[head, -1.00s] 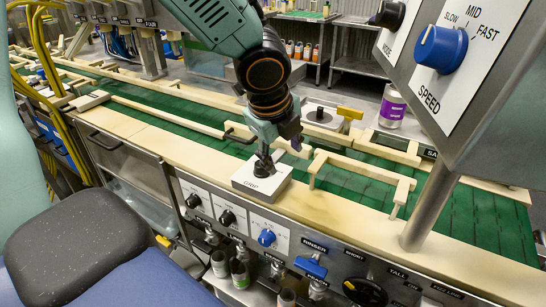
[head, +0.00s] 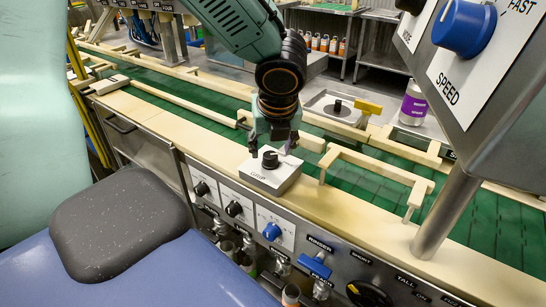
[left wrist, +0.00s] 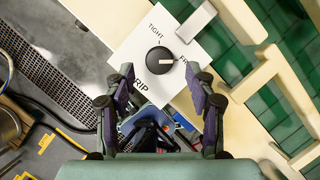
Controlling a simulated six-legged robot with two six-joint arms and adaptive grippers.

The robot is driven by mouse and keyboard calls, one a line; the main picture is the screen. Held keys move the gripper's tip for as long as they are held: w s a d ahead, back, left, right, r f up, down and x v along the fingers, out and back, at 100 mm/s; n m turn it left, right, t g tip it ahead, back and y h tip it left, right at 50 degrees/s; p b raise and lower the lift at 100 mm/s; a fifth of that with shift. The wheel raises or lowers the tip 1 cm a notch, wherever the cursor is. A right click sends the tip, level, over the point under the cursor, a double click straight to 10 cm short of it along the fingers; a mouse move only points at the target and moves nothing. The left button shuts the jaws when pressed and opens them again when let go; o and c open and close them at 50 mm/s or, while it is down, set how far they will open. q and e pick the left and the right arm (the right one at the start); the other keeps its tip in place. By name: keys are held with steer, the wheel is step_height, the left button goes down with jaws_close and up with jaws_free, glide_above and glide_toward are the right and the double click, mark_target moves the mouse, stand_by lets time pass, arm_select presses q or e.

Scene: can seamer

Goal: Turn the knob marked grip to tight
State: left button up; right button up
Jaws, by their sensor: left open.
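The grip knob (head: 270,158) is a small black dial on a white box (head: 290,178) on the cream ledge. In the left wrist view the knob (left wrist: 160,60) sits on a white plate (left wrist: 133,50) reading TIGHT and GRIP, with another label partly hidden at its right. Its light pointer mark seems to face right, away from TIGHT. My left gripper (head: 272,147) is open and empty, just above and behind the knob. In the left wrist view its fingers (left wrist: 160,88) are spread, with the knob beyond their tips. My right gripper is not in view.
A green conveyor (head: 200,97) with cream guide rails (head: 375,165) runs behind the box. A grey panel with a blue speed knob (head: 464,27) stands on a post (head: 445,215) at the right. More knobs (head: 234,209) line the front panel below.

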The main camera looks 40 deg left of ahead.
mark_target(270, 155)
arm_select(q)
steer(key=shift+x, duration=1.2)
steer(key=shift+a+f+b, duration=0.3)
steer(key=shift+f+b, duration=0.05)
steer(key=shift+f, duration=0.1)
steer(key=shift+w+d, duration=0.1)
steer(key=shift+d, duration=0.05)
steer(key=shift+c, duration=0.6)
steer(key=c, duration=1)
